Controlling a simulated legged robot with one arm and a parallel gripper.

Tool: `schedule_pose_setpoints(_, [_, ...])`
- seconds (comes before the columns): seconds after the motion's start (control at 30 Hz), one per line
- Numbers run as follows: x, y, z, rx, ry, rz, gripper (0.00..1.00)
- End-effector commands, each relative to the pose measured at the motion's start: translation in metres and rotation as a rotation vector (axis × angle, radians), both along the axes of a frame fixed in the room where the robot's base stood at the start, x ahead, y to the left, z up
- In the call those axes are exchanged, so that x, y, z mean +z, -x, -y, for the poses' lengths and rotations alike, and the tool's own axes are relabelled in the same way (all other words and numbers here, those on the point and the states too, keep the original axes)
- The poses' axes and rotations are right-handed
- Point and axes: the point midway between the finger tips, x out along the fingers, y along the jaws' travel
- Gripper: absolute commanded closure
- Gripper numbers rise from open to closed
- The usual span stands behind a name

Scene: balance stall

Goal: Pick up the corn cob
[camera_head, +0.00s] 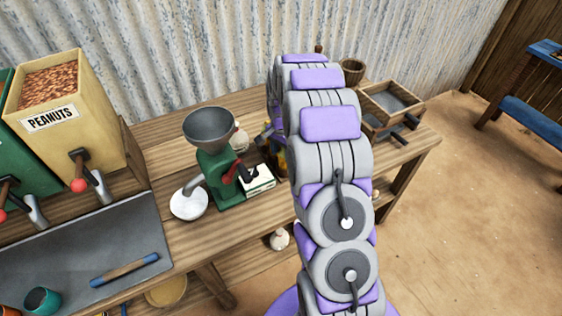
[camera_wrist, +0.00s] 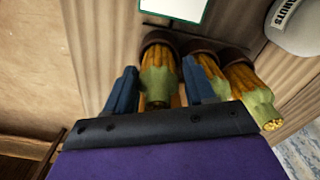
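Several corn cobs with yellow tops and pale green husks stand in brown round holders in the wrist view. The left corn cob (camera_wrist: 158,78) lies between the two blue fingers of my gripper (camera_wrist: 158,66). The fingers are apart, one on each side of it, and I see no clear grip. A second corn cob (camera_wrist: 206,66) is just right of the right finger and partly hidden by it. A third corn cob (camera_wrist: 250,90) is farther right. In the head view my arm hides the gripper and most of the cobs.
A green grinder (camera_head: 217,175) with a grey hopper stands on the wooden table (camera_head: 165,140), left of my arm. A yellow peanut dispenser (camera_head: 75,110) is at the left. Wooden trays (camera_head: 392,101) and a small bucket (camera_head: 352,71) are at the back right. Open floor lies right of the table.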

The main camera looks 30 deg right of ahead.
Motion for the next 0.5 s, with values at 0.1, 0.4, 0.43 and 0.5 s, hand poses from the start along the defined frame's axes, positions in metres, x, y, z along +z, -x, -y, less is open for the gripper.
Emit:
schedule_pose_setpoints(0.1, [-0.0005, -0.0003, 0.0019, -0.002, -0.001, 0.000, 0.57])
schedule_pose_setpoints(0.4, [0.0011, 0.0000, -0.0039, -0.001, 0.008, 0.000, 0.86])
schedule_pose_setpoints(0.43, [0.0012, 0.0001, -0.0040, -0.001, 0.008, 0.000, 0.89])
schedule_pose_setpoints(0.5, [0.0012, 0.0000, -0.0035, -0.001, 0.006, 0.001, 0.96])
